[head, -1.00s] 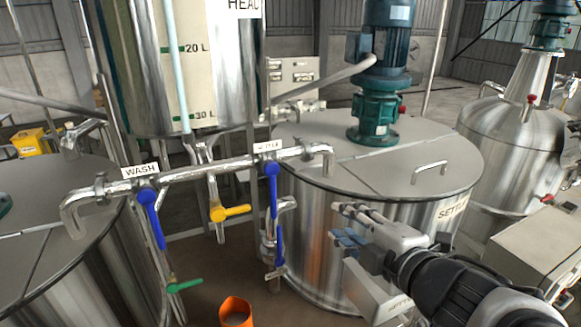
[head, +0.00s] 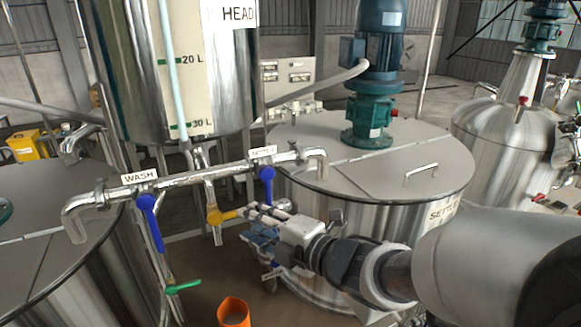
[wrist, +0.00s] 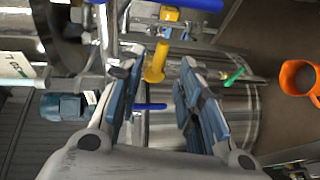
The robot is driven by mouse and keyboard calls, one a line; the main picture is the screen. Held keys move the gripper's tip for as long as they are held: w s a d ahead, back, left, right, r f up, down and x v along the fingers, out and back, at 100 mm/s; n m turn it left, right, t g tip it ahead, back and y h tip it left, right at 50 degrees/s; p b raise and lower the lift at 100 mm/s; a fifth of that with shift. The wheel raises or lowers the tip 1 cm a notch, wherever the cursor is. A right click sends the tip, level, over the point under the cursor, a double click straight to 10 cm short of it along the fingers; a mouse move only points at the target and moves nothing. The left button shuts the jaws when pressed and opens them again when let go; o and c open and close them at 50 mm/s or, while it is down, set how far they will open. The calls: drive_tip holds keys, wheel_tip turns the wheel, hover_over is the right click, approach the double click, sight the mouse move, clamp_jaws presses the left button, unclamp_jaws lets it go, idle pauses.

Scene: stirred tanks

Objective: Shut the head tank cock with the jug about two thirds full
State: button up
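The head tank (head: 228,85) hangs at upper left with a 20 L and 30 L scale. Its cock's yellow lever (head: 216,216) sits on the down pipe and points right, crosswise to the pipe. My gripper (head: 250,216) is at the lever's free end and partly covers it. In the wrist view the yellow lever (wrist: 155,64) reaches in between the two fingers of my gripper (wrist: 160,76), which are open with gaps beside it. The orange jug (head: 234,312) stands low, below the pipe; it also shows in the wrist view (wrist: 297,78). Its fill level cannot be told.
Blue levers hang from the cross pipe, one under the WASH label (head: 150,218) and one under the second label (head: 266,184). A green lever (head: 184,286) is lower left. The settling tank (head: 330,205) stands close behind my arm.

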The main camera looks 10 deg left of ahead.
sight(232, 214)
drive_tip(key=x, duration=0.5)
drive_tip(key=shift+w+a+f, duration=0.1)
drive_tip(key=shift+w+a, duration=0.05)
drive_tip(key=shift+a, duration=0.1)
drive_tip(key=shift+c, duration=0.4)
clamp_jaws()
